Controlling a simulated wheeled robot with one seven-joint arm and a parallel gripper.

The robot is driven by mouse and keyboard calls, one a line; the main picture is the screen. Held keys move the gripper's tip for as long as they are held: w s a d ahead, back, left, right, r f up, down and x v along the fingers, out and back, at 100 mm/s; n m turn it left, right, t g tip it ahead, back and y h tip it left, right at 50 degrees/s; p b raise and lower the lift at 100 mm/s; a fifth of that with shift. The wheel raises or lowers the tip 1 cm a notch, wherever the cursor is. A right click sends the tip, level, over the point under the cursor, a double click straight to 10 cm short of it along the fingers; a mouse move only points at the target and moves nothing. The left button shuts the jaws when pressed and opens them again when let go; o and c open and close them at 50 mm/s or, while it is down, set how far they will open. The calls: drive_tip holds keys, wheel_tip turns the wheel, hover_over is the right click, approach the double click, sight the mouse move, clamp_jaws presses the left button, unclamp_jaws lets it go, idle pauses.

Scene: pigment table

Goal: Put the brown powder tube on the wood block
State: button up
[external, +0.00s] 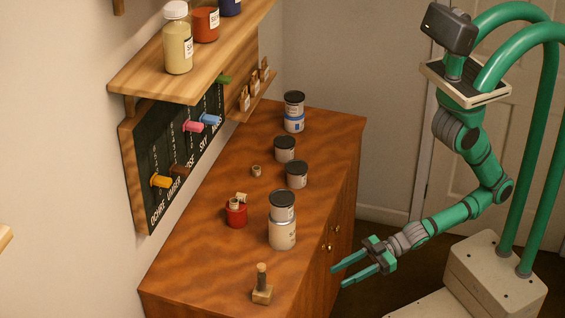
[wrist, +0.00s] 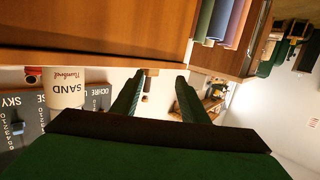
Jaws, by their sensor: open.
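A small pale wood block (external: 262,295) sits at the near end of the brown cabinet top. A short grey-brown upright piece (external: 262,271) stands on it; I cannot tell if this is the brown powder tube or part of the block. A red cup (external: 236,216) farther back holds a small pale, cork-like piece (external: 236,202); its contents are too small to tell. My gripper (external: 340,276) is open and empty, right of the cabinet and apart from the block. Its two spread fingers also show in the wrist view (wrist: 160,78).
A pale can (external: 282,235) with a dark lid stands near the cabinet's front edge; several other cans (external: 297,176) stand behind. A wall shelf (external: 195,77) with bottles and a chalkboard (external: 168,170) with coloured pegs hang at left. A SAND-labelled container (wrist: 67,88) shows in the wrist view.

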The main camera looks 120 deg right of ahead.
drive_tip(key=s+d+r, duration=0.1)
drive_tip(key=s, duration=0.8)
drive_tip(key=s+r, duration=0.1)
drive_tip(key=s, duration=0.9)
drive_tip(key=shift+d+r+g, duration=0.35)
drive_tip(key=shift+r+g, duration=0.05)
